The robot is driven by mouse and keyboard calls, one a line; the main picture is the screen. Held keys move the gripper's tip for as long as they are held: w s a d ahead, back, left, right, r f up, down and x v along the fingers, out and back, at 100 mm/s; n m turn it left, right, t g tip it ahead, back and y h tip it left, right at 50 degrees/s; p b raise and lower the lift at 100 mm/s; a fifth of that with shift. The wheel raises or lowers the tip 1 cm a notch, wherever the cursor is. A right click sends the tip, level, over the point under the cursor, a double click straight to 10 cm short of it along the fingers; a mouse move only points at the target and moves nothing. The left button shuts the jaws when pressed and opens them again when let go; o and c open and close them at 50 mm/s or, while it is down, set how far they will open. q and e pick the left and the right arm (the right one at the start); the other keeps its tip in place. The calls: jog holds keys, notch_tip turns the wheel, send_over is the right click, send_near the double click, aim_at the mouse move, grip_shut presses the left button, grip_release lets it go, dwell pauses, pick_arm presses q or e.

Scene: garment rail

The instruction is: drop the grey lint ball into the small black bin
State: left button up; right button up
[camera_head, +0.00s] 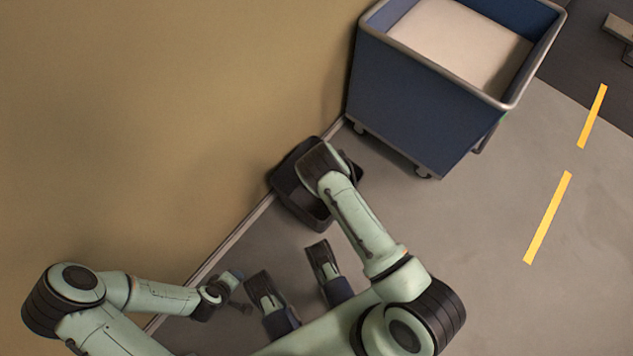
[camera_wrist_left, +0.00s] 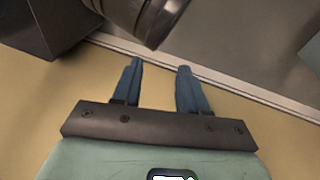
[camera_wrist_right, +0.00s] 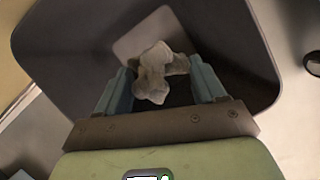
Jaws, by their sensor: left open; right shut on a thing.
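The small black bin (camera_head: 283,187) stands on the floor against the wall, partly hidden under my right wrist in the head view. The right wrist view looks down into the bin (camera_wrist_right: 62,62). The grey lint ball (camera_wrist_right: 153,75) is a crumpled pale lump between the fingers of my right gripper (camera_wrist_right: 161,82), which is shut on it over the bin's opening. The lint ball is hidden in the head view. My left gripper (camera_head: 236,280) is open and empty, low near the wall; its two blue fingers (camera_wrist_left: 158,84) stand apart in the left wrist view.
A blue wheeled cart (camera_head: 425,110) with a pale load inside stands just behind and right of the bin. The tan wall (camera_head: 170,120) runs along the left. Open grey floor (camera_head: 480,260) with yellow stripes (camera_head: 548,217) lies to the right.

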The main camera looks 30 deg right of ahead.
jog(key=o, duration=1.1)
pick_arm(q)
jog(key=s+d+r+g+h+p, duration=0.1)
jog(key=s+d+r+g+p, duration=0.1)
jog(key=s, duration=0.5)
jog(key=shift+s+d+r+m+p, duration=0.25)
jog(key=shift+d+r+p, duration=0.55)
jog(key=shift+r+p, duration=0.8)
pick_arm(e)
jog(key=v, duration=1.3)
jog(key=shift+r, duration=0.2)
pick_arm(q)
jog(key=shift+r, duration=0.25)
